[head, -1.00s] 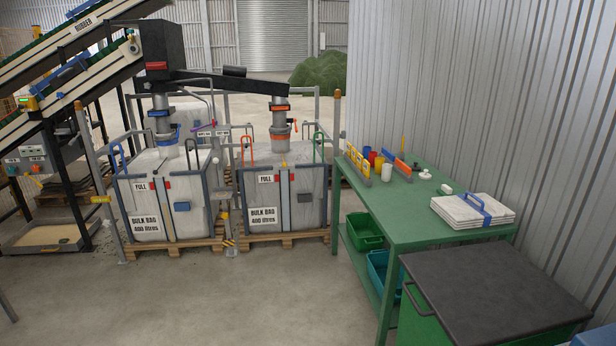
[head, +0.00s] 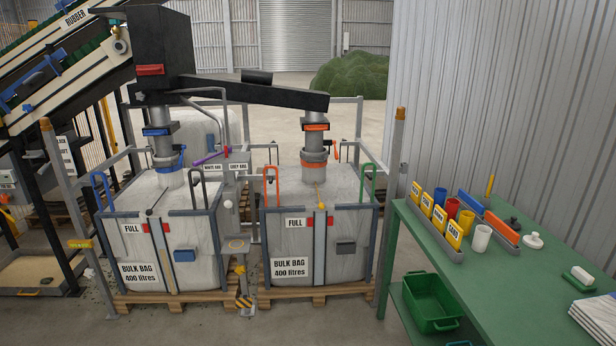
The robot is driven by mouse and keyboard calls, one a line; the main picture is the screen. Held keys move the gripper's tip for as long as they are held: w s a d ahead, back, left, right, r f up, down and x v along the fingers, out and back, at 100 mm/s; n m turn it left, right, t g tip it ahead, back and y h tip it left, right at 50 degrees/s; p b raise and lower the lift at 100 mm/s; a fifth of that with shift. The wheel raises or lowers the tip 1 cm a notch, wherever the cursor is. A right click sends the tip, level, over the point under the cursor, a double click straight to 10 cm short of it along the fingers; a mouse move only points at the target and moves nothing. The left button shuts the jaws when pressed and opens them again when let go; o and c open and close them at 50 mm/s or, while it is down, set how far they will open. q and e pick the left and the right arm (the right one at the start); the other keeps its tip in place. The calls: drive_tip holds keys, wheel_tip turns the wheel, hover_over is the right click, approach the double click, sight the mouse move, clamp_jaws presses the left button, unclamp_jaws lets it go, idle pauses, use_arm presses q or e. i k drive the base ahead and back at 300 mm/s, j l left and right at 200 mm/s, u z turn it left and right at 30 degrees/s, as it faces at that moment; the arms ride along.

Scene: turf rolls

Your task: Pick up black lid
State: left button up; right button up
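A small dark object that looks like the black lid (head: 513,222) lies on the green table (head: 500,306), behind the orange-fronted rack (head: 488,219). A round white lid with a knob (head: 533,240) lies just in front and to the right of it. Neither of my grippers is in the head view, so nothing shows of what they hold.
On the table stand yellow labelled cards (head: 433,219), several cups including a white cup (head: 481,238), a white block (head: 578,277) and folded white bags (head: 597,318). Two full bulk bags (head: 172,240) on pallets stand left.

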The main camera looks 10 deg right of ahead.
sight(512, 225)
drive_tip(key=i+z, duration=0.75)
drive_tip(key=i+j+z, duration=0.2)
drive_tip(key=z, duration=0.2)
drive_tip(key=i+j+z, duration=0.25)
drive_tip(key=z, duration=0.15)
